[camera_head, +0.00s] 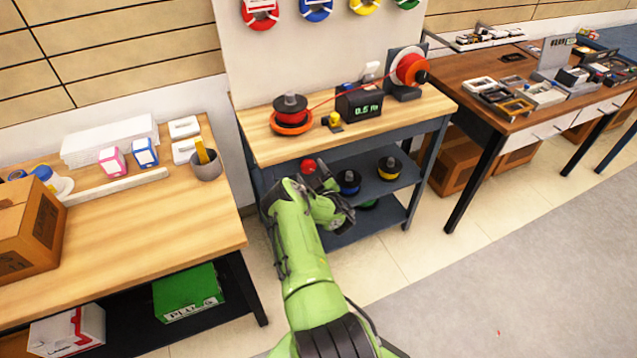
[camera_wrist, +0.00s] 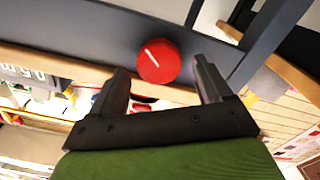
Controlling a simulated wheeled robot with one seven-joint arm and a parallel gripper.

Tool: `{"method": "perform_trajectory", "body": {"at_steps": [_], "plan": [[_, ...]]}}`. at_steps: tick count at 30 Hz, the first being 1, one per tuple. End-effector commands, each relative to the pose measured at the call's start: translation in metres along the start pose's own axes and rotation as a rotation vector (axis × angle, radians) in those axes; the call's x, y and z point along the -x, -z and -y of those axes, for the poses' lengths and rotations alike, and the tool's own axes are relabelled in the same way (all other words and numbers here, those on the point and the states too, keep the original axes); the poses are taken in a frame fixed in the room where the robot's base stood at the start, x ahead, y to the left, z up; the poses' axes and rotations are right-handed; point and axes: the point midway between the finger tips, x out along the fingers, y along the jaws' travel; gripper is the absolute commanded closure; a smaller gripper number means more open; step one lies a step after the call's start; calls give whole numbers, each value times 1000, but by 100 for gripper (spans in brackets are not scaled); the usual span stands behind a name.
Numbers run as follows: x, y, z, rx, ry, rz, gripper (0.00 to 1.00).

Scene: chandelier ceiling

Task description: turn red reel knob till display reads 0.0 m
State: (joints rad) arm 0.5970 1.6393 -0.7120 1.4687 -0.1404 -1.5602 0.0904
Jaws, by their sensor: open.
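The red round knob (camera_wrist: 158,61), with a white index line slanting toward its upper left, is on a grey panel in the wrist view. It also shows in the head view (camera_head: 308,166) below the bench's front edge. The black display box (camera_head: 360,104) on the bench shows green digits that look like 0.5 m. My gripper (camera_wrist: 163,74) is open, with one finger on each side of the knob in the picture. I cannot tell whether either finger touches it. In the head view my gripper (camera_head: 325,172) is partly hidden by my arm.
Several spools, including a yellow one (camera_head: 389,167), sit on the shelf below. Side tables flank the bench. Open floor lies at the front right.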

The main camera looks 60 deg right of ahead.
Motion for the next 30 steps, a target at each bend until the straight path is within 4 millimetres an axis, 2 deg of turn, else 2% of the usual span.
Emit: {"method": "perform_trajectory", "body": {"at_steps": [13, 16, 30], "plan": [[125, 0, -1, -1, -1, 11, 21], [127, 5, -4, -2, 7, 5, 21], [147, 4, -2, -1, 1, 4, 21]]}}
